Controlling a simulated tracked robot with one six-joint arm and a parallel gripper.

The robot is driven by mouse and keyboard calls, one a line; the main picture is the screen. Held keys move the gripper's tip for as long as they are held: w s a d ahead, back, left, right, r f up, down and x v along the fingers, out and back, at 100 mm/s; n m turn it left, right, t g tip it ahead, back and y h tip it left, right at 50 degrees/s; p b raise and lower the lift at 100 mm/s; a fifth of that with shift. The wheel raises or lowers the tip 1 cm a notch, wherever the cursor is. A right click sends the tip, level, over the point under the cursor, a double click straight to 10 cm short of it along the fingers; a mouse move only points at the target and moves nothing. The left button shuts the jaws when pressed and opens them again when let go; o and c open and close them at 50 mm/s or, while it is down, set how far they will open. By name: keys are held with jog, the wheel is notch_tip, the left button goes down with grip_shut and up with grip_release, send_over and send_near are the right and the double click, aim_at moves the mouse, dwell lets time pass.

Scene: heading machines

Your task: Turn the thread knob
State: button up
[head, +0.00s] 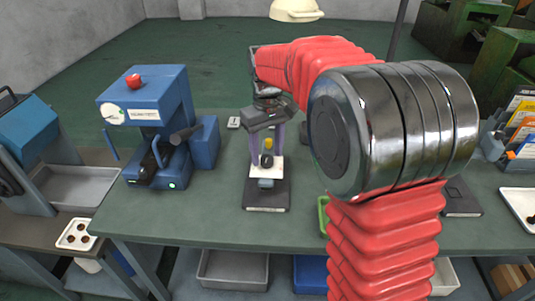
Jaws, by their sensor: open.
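A small fixture with a dark base (267,196) stands on the green bench, near its middle. It carries a white block (257,173) with a small dark round knob (266,161) and a yellow piece (268,143) above it. I cannot tell for certain which part is the thread knob. My gripper (267,156) points down over the fixture. Its two pale purple fingers are apart, one on each side of the yellow piece and dark knob. I see no clear contact between the fingers and either part.
A blue machine (151,110) with a red button (133,81) stands on the bench to the left. A white tray (75,234) with dark parts sits at far left. A dark block (460,197) lies on the right. My red arm hides the bench right of the fixture. Bench front is clear.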

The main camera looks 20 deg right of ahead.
jog(key=shift+f, duration=0.55)
jog(key=shift+c, duration=0.7)
jog(key=c, duration=0.9)
